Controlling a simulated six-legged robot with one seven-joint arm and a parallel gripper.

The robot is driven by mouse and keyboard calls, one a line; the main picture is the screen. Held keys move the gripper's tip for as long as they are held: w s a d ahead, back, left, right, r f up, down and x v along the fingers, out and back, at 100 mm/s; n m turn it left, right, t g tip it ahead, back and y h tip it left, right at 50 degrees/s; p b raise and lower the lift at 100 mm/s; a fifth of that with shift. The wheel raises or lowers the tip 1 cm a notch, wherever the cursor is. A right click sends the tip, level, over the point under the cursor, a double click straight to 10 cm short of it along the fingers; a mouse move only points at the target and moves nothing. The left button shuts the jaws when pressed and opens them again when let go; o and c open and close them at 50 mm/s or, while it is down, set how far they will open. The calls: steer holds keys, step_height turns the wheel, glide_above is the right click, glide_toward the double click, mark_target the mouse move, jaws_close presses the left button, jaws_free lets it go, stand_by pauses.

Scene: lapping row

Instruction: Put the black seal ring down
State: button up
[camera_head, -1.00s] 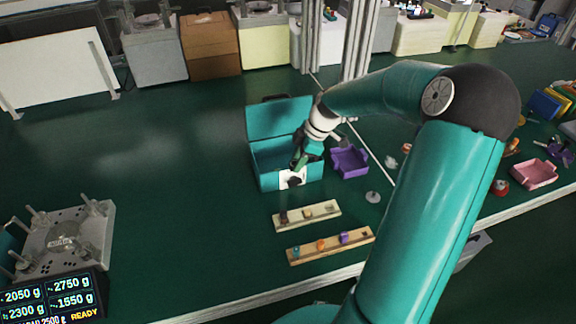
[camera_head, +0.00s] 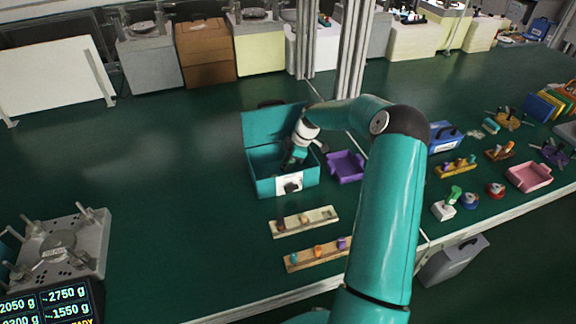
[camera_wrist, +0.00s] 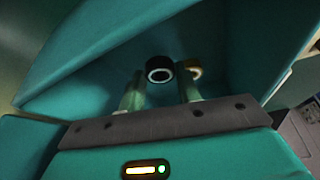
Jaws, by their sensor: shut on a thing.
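The black seal ring (camera_wrist: 160,69) shows in the wrist view between the tips of my gripper's two pale green fingers. My gripper (camera_wrist: 160,77) is shut on it. In the head view my gripper (camera_head: 289,163) reaches down into an open teal case (camera_head: 262,184), and the ring cannot be made out there. The case's lid (camera_head: 272,126) stands up at the back. A small tan curved thing (camera_wrist: 194,70) shows beside the right fingertip. I cannot tell whether the ring touches the case floor.
A purple tray (camera_head: 346,168) stands right of the case. Two wooden strips with small parts, a pale one (camera_head: 318,219) and a browner one (camera_head: 303,260), lie in front. A clamp fixture (camera_head: 85,240) is at the left. The green bench between is clear.

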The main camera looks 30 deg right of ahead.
steer(key=shift+f, duration=0.75)
steer(key=shift+f, duration=0.1)
steer(key=o, duration=0.9)
steer(key=shift+o, duration=0.2)
